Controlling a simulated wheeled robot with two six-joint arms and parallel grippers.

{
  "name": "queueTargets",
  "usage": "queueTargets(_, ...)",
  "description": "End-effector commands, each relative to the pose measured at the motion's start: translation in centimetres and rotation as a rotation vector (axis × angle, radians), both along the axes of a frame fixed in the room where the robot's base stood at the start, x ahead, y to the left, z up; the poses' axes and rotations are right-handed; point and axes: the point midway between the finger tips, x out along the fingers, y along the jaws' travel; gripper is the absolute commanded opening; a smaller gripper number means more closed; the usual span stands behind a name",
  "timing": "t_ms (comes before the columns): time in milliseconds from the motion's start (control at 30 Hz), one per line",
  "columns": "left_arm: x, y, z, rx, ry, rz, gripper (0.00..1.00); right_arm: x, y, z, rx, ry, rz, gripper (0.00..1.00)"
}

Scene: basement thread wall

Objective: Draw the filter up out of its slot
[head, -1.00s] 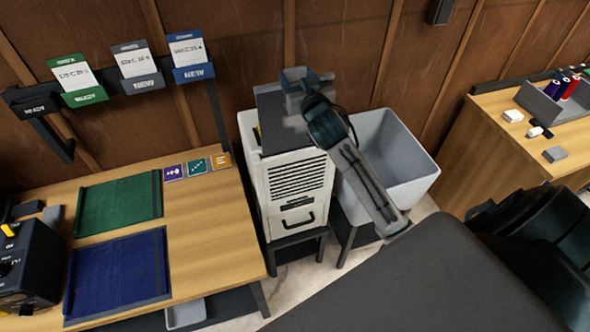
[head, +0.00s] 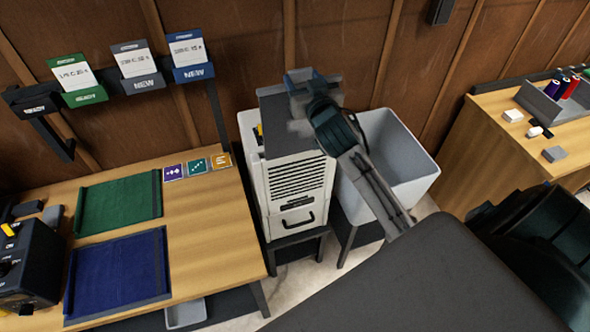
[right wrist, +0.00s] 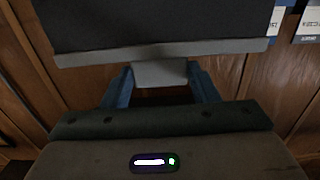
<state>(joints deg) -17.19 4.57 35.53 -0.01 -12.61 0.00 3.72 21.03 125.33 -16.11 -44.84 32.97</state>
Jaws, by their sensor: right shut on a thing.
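The filter is a dark panel (head: 283,128) with a pale grey frame edge, upright above the white slatted unit (head: 297,180). Its slot and lower edge are hidden, so I cannot tell whether it is clear of the slot. In the right wrist view the filter (right wrist: 150,26) fills the top of the picture, with a grey tab (right wrist: 160,74) on its edge. My right gripper (head: 300,82) is shut on that tab; its blue fingers show on both sides in the right wrist view (right wrist: 160,86). My left gripper is not in view.
An open grey bin (head: 405,165) stands right of the unit. The left bench (head: 205,230) carries a green mat (head: 120,203) and a blue mat (head: 118,272). Three cards hang on a rail (head: 215,115) on the wall. Another bench (head: 490,135) stands at right.

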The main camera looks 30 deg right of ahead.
Motion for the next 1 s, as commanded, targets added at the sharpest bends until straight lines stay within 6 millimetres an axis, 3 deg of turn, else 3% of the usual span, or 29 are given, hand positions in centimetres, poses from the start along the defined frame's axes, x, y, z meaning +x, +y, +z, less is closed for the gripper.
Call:
queueTargets(700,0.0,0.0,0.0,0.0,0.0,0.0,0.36,-7.0,1.7,0.0,0.0,0.001,0.001,0.34)
queueTargets(1000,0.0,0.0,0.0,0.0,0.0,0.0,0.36,-7.9,1.9,0.0,0.0,0.0,0.0,0.34)
